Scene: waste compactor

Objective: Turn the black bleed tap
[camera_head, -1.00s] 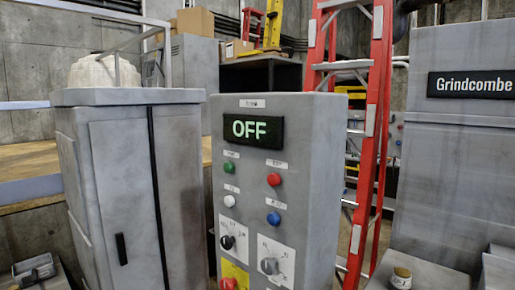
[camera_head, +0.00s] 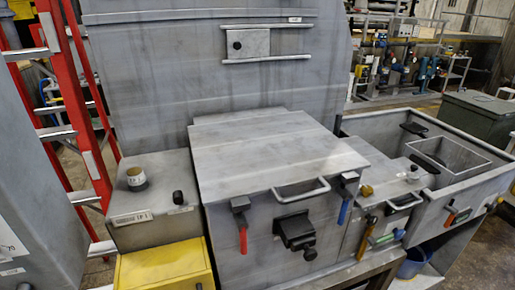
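I cannot tell for sure which part is the black bleed tap. A black fitting (camera_head: 297,232) with a round knob below it sits on the front of the grey compactor box (camera_head: 262,150). A small black knob (camera_head: 178,197) stands on top of the lower box to its left. A red-handled lever (camera_head: 243,232) hangs left of the black fitting, and a blue-handled lever (camera_head: 346,203) hangs to its right. Neither of my grippers is in view.
A yellow box (camera_head: 163,268) stands at the lower left, and a red ladder (camera_head: 75,100) is behind at left. A grey open bin (camera_head: 465,190) with yellow-, green- and orange-handled levers nearby is at right. A blue bucket (camera_head: 412,263) sits below it.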

